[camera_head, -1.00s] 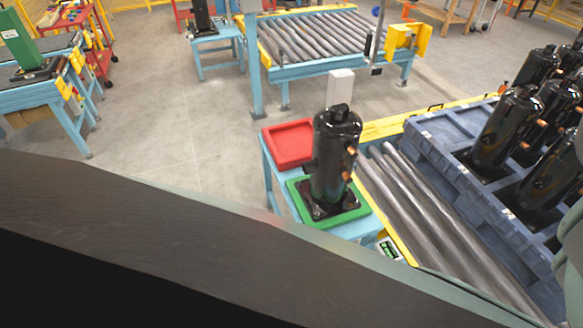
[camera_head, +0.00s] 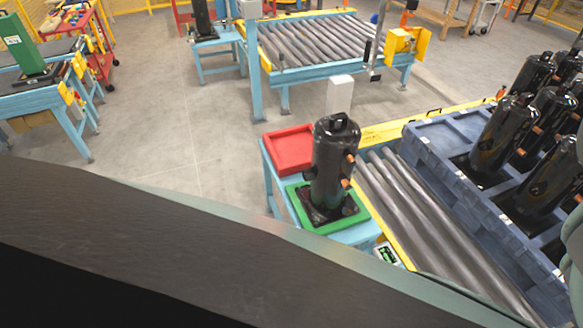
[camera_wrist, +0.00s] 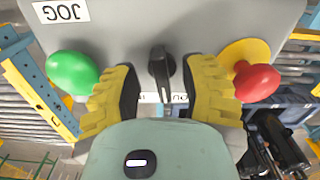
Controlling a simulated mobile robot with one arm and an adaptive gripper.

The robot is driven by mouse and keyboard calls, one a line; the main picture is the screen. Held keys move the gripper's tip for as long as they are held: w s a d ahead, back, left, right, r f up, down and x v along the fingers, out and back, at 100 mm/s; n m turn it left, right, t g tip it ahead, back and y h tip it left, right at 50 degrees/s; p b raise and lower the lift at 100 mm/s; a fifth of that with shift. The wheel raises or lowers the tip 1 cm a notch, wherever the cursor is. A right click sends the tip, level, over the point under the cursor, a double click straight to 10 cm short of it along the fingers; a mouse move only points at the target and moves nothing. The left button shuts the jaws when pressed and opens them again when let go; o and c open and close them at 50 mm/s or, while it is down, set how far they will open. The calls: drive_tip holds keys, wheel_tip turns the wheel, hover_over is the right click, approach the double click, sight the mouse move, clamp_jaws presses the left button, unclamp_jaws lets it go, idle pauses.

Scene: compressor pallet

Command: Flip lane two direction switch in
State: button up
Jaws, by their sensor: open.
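In the wrist view, a black switch lever (camera_wrist: 161,72) stands out from a grey control box (camera_wrist: 200,28), upright in the picture. My gripper (camera_wrist: 163,88) is open, with one yellow-and-black finger on each side of the lever. No contact with either finger shows. A label under the lever is partly hidden by my gripper; only a few letters show. A green button (camera_wrist: 72,73) is left of the lever, and a red mushroom button (camera_wrist: 257,81) on a yellow ring is right. The head view does not show my gripper or this box clearly.
A label reading JOG (camera_wrist: 60,11) appears upside down on the box. In the head view, a black compressor (camera_head: 333,165) stands on a green tray (camera_head: 355,220) beside a red tray (camera_head: 289,150). A blue pallet (camera_head: 440,152) with several compressors rests at right on the rollers (camera_head: 410,205).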

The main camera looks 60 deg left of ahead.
drive_tip(key=shift+f, duration=0.4)
clamp_jaws()
idle(0.4)
